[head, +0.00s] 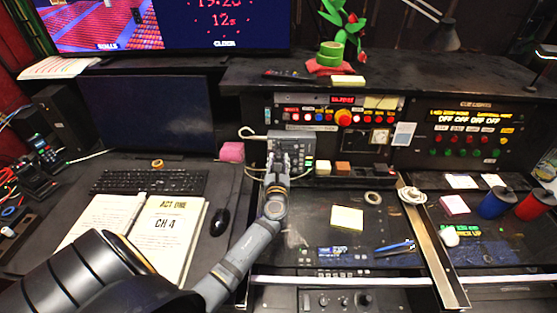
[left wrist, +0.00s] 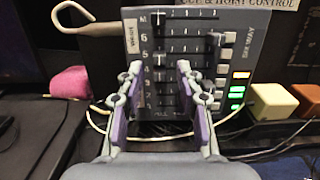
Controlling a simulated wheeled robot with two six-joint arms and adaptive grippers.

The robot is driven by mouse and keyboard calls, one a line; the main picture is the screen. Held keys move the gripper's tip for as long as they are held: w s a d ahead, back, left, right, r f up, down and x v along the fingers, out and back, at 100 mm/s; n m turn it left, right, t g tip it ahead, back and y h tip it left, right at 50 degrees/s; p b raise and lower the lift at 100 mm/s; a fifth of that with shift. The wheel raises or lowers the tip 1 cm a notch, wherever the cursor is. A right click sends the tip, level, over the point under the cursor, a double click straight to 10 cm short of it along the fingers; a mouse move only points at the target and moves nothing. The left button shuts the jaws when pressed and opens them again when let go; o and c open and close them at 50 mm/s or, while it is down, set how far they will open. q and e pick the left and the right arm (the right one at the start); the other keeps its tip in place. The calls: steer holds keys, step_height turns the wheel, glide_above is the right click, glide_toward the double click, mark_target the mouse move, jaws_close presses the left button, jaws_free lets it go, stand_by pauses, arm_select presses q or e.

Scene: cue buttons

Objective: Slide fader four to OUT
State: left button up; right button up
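The grey fader box (head: 297,142) stands upright at the back of the desk, left of the red-lit console. In the left wrist view its face (left wrist: 236,52) shows several horizontal slots, with M at the top and descending numbers down the left edge. The top slot's cap (left wrist: 156,18) sits at its left end; another dark cap (left wrist: 217,39) sits at the right. My left gripper (left wrist: 160,67) is open, its fingers apart in front of the lower slots around the row marked 4. The fingers partly hide these rows, and fader four's cap is unclear. My right gripper is not in view.
A pink block (head: 232,152) and a pale hook (head: 251,133) are left of the box. Small cream (head: 323,167) and brown blocks (head: 343,168) stand to its right, with a white cable around its base. A keyboard (head: 150,182) and an open script (head: 165,225) lie left.

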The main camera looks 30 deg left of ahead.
mark_target(297, 153)
arm_select(q)
steer(key=shift+c, duration=0.4)
jaws_close()
steer(key=w+d, duration=0.1)
steer(key=w+d+b, duration=0.1)
steer(key=d, duration=0.1)
steer(key=w+d, duration=0.1)
steer(key=d, duration=0.1)
steer(key=shift+w+d+b, duration=0.2)
steer(key=shift+b, duration=0.1)
steer(key=shift+s+a, duration=0.1)
steer(key=shift+a, duration=0.05)
steer(key=shift+o, duration=0.4)
jaws_free()
steer(key=shift+d, duration=0.25)
steer(key=shift+a+r, duration=0.1)
